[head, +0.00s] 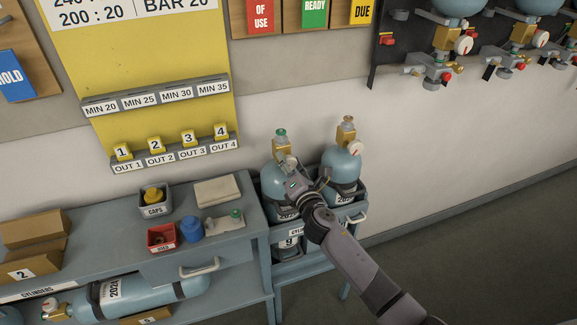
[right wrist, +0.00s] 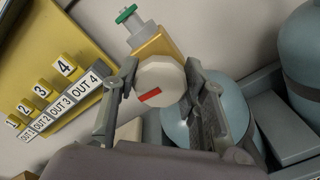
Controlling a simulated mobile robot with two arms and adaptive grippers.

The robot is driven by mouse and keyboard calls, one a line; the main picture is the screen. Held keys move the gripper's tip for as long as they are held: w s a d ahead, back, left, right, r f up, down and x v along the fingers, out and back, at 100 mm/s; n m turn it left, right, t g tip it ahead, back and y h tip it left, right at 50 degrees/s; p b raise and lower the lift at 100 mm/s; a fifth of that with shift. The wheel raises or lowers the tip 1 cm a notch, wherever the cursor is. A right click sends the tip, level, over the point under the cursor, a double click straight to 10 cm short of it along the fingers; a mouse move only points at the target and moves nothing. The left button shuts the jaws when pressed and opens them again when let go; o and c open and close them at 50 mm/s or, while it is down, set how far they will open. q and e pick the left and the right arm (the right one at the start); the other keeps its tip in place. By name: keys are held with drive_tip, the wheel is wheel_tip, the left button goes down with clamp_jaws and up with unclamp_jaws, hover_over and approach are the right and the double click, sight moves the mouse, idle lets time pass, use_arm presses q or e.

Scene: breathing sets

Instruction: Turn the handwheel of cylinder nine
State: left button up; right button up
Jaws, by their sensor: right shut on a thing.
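Cylinder nine (head: 274,180) is a blue bottle standing upright in the left slot of a blue rack, above the label 9. Its brass valve (head: 281,150) has a green cap on top. In the right wrist view its handwheel (right wrist: 160,84), white and round with a red mark, faces the camera, with the brass valve (right wrist: 155,44) behind it. My right gripper (head: 292,172) is at the valve, with a finger on each side of the handwheel, shut on it. In the head view the gripper hides most of the wheel. My left gripper is out of view.
A second blue cylinder (head: 341,166) with a white handwheel stands close on the right in the rack (head: 318,256). A bench (head: 236,250) with small bins is on the left. The wall is close behind. Floor (head: 470,260) is clear to the right.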

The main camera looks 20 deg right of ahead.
drive_tip(key=m, duration=0.4)
drive_tip(key=shift+b, duration=0.35)
drive_tip(key=m, duration=0.4)
drive_tip(key=shift+m, duration=0.3)
drive_tip(key=m, duration=0.8)
drive_tip(key=shift+m, duration=0.4)
drive_tip(key=o, duration=1.2)
drive_tip(key=shift+c, duration=0.2)
drive_tip(key=shift+s, duration=0.1)
